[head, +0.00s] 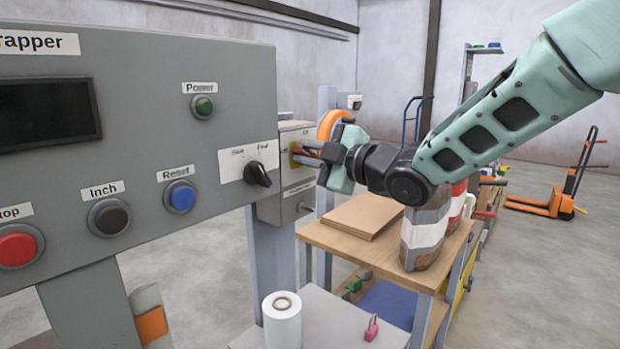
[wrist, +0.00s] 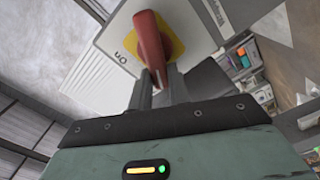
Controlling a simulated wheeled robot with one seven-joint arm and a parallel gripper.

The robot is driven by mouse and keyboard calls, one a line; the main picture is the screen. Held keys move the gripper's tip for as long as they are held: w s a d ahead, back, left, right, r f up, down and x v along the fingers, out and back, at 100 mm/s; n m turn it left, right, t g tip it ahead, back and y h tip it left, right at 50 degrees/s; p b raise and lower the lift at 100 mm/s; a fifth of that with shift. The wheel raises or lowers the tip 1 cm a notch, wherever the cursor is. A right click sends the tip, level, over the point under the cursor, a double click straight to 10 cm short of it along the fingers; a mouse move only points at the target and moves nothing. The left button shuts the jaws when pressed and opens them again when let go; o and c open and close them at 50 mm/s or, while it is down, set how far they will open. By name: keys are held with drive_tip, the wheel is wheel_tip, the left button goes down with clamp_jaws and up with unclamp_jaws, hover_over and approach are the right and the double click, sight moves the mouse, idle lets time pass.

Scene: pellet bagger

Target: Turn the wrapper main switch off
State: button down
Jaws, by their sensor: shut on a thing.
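The wrapper main switch is a red handle (wrist: 150,45) on a yellow plate (wrist: 172,38), set on a grey box (head: 294,138) beside the large control panel. In the wrist view the handle lies between my gripper's (wrist: 164,85) fingertips, which are shut on its near end. The word "On" is readable on the box beside the yellow plate. In the head view my gripper (head: 318,153) reaches the box from the right and covers most of the handle.
The control panel (head: 150,60) with its buttons and black selector knob (head: 258,174) stands close at left. A white roll (head: 282,322) and pink padlock (head: 371,329) are in front.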

drive_tip(key=n+b, duration=0.1)
drive_tip(key=b, duration=0.1)
drive_tip(key=f+n+b, duration=0.1)
drive_tip(key=n+b, duration=0.1)
drive_tip(key=b, duration=0.1)
drive_tip(key=f+n+b, duration=0.1)
drive_tip(key=n+b, duration=0.1)
drive_tip(key=b, duration=0.1)
drive_tip(key=shift+w+d, duration=0.15)
drive_tip(key=shift+d, duration=0.1)
drive_tip(key=shift+r+n, duration=0.25)
drive_tip(key=shift+n, duration=0.15)
drive_tip(key=c, duration=1.3)
unclamp_jaws()
drive_tip(key=shift+w, duration=0.1)
drive_tip(key=v, duration=1.7)
drive_tip(key=shift+s, duration=0.3)
